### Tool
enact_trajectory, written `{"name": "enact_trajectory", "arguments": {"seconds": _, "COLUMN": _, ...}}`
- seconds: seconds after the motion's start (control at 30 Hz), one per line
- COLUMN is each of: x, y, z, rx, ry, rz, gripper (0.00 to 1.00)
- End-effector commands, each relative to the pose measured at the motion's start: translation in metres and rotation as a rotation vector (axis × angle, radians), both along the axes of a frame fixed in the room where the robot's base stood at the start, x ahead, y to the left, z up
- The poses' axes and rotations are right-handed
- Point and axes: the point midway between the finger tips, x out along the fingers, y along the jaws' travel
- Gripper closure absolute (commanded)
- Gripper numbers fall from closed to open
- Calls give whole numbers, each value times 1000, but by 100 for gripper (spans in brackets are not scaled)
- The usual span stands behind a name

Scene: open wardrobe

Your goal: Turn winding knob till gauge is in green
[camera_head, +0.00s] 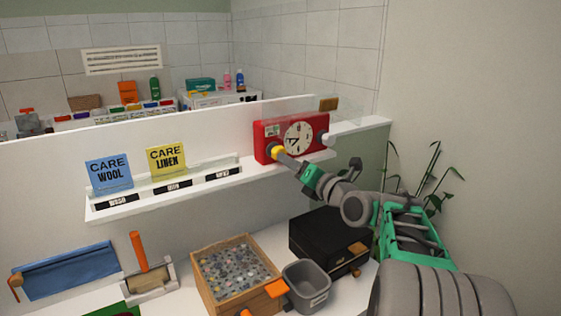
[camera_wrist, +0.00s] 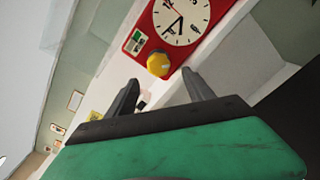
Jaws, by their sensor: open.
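A red box with a white clock face (camera_head: 291,137) stands on the white ledge; its red front also shows in the wrist view (camera_wrist: 146,27). A yellow winding knob (camera_wrist: 158,64) sticks out of the red front, below a small gauge (camera_wrist: 136,42) with a green part and a white part. I cannot read the gauge clearly. In the head view the knob (camera_head: 277,150) is partly covered by my gripper's tip. My gripper (camera_wrist: 158,88) is open, with its two fingers apart and pointing toward the knob. The knob shows beyond the fingertips and between them in the picture; I cannot tell whether they touch it.
A white ledge (camera_head: 130,208) holds a blue card (camera_head: 110,172) and a yellow card (camera_head: 166,158). Below are a wooden box (camera_head: 205,290) of small bits, a grey bin (camera_head: 306,284) and a black box (camera_head: 320,240). A plant (camera_head: 430,180) stands at right, behind my arm.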

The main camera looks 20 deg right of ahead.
Motion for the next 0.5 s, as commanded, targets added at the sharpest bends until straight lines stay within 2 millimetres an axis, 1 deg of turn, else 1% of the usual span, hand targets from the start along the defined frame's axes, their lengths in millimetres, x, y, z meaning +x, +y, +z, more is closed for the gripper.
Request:
{"name": "enact_trajectory", "arguments": {"seconds": 0.03, "x": 2, "y": -3, "z": 3, "rx": -22, "ry": -19, "rz": -1, "gripper": 39}}
{"name": "enact_trajectory", "arguments": {"seconds": 0.13, "x": 12, "y": -1, "z": 6, "rx": -36, "ry": -27, "rz": 1, "gripper": 39}}
{"name": "enact_trajectory", "arguments": {"seconds": 0.4, "x": 62, "y": 10, "z": 8, "rx": -35, "ry": -25, "rz": 2, "gripper": 39}}
{"name": "enact_trajectory", "arguments": {"seconds": 0.5, "x": 73, "y": 12, "z": 6, "rx": -34, "ry": -24, "rz": 1, "gripper": 39}}
